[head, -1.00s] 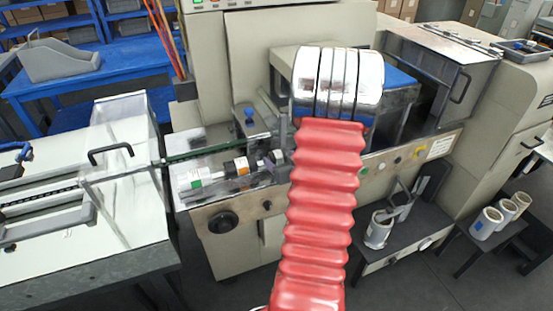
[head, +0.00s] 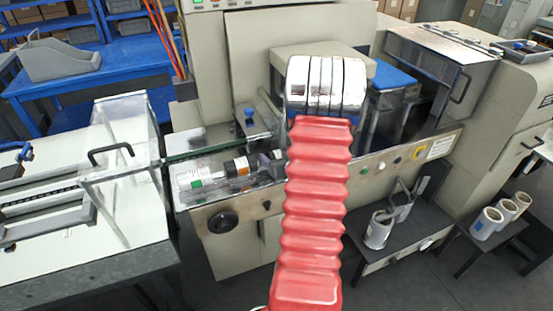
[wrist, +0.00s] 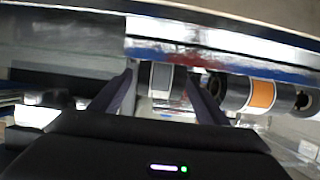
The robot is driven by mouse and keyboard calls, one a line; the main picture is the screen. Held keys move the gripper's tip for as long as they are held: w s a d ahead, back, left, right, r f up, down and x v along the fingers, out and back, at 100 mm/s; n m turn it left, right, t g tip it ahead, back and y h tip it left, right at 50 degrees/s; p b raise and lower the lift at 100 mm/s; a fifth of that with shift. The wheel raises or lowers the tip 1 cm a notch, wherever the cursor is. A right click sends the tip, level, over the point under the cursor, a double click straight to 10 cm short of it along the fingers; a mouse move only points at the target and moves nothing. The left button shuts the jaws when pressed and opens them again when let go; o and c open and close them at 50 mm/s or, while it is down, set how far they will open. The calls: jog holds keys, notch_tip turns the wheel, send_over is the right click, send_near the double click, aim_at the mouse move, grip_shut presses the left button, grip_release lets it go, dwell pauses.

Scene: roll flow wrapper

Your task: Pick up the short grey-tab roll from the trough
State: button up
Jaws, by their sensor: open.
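The short grey-tab roll (wrist: 161,80) shows in the wrist view, a pale roll with a grey patch and a dark band at its right. My gripper (wrist: 160,78) is open, with one dark finger on each side of this roll in the picture. I cannot tell whether the fingers reach down around it; no contact shows. The orange-tab roll (wrist: 262,94) lies just right of the right finger. In the head view my red arm hides most of the gripper and the grey-tab roll. The trough (head: 208,199) is partly visible left of my arm.
In the head view the orange-tab roll (head: 237,167) and a green-tab roll (head: 190,181) lie in the trough. A shiny machine edge (wrist: 220,38) crosses close above the fingers in the wrist view. White rolls (head: 486,223) stand on a low stand at right.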

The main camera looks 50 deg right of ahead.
aim_at(276, 152)
jog(key=shift+c, duration=0.5)
jog(key=c, duration=1.1)
jog(key=shift+r, duration=0.1)
jog(key=shift+r, duration=4.95)
jog(key=shift+w+a, duration=0.1)
